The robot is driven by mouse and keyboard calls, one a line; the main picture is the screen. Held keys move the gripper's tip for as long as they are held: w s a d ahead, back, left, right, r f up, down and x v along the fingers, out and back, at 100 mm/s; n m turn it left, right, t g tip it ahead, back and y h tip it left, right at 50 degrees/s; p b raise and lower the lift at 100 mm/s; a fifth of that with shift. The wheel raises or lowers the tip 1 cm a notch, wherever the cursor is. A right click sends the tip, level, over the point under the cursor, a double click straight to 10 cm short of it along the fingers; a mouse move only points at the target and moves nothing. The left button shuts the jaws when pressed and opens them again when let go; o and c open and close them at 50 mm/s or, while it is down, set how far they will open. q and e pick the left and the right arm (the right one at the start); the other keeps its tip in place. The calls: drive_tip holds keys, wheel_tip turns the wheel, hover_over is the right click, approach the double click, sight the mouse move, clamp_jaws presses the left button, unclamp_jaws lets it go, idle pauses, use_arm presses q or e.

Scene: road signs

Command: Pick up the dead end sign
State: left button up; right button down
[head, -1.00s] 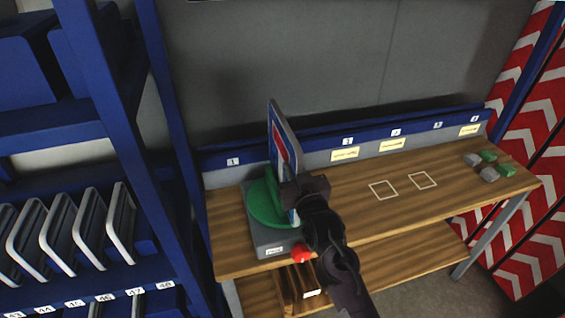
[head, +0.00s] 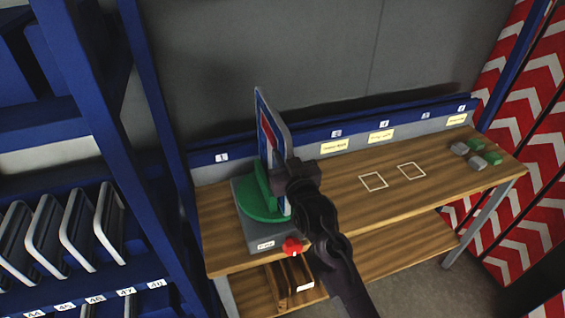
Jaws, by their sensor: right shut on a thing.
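The dead end sign (head: 271,127) is a blue panel with a white border and a red mark, seen nearly edge-on. It stands upright in a green round holder (head: 262,208) on a grey box at the left end of the wooden table. My right gripper (head: 290,178) is at the sign's right side and is shut on it. The fingertips and the exact grip are partly hidden by the dark wrist. My left gripper is not in view.
The wooden table (head: 430,185) has two white square outlines and free room in its middle. Grey and green blocks (head: 477,153) lie at its right end. A red knob (head: 292,246) sits on the grey box's front. A blue rack (head: 80,200) stands at the left.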

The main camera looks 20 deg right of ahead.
wheel_tip(320, 180, up, 17)
drive_tip(key=b, duration=0.3)
drive_tip(key=shift+f, duration=0.2)
drive_tip(key=shift+r, duration=0.8)
